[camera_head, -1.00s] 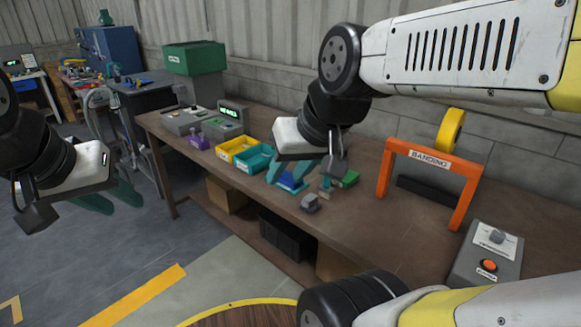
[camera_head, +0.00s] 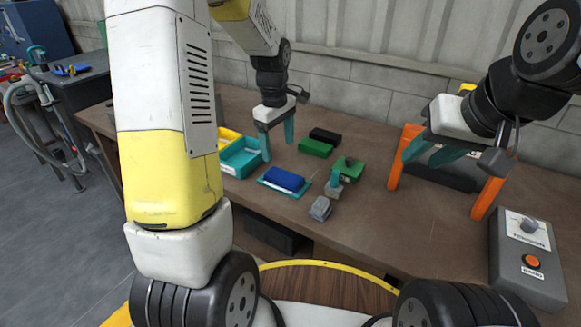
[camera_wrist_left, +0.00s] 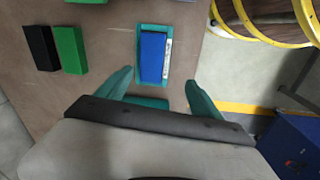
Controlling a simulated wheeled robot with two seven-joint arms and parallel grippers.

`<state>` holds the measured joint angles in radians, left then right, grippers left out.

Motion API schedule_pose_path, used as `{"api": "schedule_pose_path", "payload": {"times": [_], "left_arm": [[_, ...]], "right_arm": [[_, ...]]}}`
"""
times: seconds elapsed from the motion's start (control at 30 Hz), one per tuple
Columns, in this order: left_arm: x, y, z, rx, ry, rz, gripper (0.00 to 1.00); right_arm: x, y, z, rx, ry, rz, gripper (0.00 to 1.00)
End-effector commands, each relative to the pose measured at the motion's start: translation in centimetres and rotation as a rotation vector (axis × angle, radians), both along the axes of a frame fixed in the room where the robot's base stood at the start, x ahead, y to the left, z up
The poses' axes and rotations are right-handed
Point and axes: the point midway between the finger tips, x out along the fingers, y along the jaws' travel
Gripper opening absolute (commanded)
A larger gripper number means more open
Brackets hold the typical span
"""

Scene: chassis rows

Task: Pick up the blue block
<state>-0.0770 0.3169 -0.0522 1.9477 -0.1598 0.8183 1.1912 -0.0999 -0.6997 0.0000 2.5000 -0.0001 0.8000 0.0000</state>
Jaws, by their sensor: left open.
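The blue block (camera_head: 284,179) lies on a flat teal tray (camera_head: 300,192) on the brown workbench. In the left wrist view the blue block (camera_wrist_left: 152,57) sits ahead of and between my left fingers, apart from them, with a teal rim (camera_wrist_left: 138,60) around it. My left gripper (camera_head: 277,142) is open and empty, above the bench on the far side of the block. Its teal fingers also show in the left wrist view (camera_wrist_left: 159,80). My right gripper (camera_head: 431,151) is in front of the orange frame, its fingers apart and nothing seen between them.
Teal (camera_head: 238,163) and yellow bins stand left of the block. Green (camera_head: 315,147) and black (camera_head: 325,135) blocks lie behind it. A grey piece (camera_head: 320,208) and small fixtures are at its right. An orange frame (camera_head: 395,165) and a control box (camera_head: 528,262) stand further right.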

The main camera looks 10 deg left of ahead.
Motion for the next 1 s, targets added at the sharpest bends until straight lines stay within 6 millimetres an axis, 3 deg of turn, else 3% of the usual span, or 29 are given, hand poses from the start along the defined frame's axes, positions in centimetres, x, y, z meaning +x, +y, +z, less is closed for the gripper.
{"api": "schedule_pose_path", "payload": {"times": [0.03,0.2,0.8,1.0], "left_arm": [[0.7,0.0,-1.6,0.006,0.026,0.042,0.75],[1.9,0.2,-4.3,0.021,0.066,0.141,0.75],[2.1,-0.1,-11.8,0.024,0.074,0.162,0.75],[2.1,-0.1,-12.6,0.024,0.071,0.160,0.75]], "right_arm": [[0.0,0.0,0.0,0.000,0.000,0.000,0.36],[0.0,0.0,0.0,0.000,0.000,0.000,0.36],[0.0,0.0,0.0,0.000,0.000,0.000,0.36],[0.0,0.0,0.0,0.000,0.000,0.000,0.36]]}}
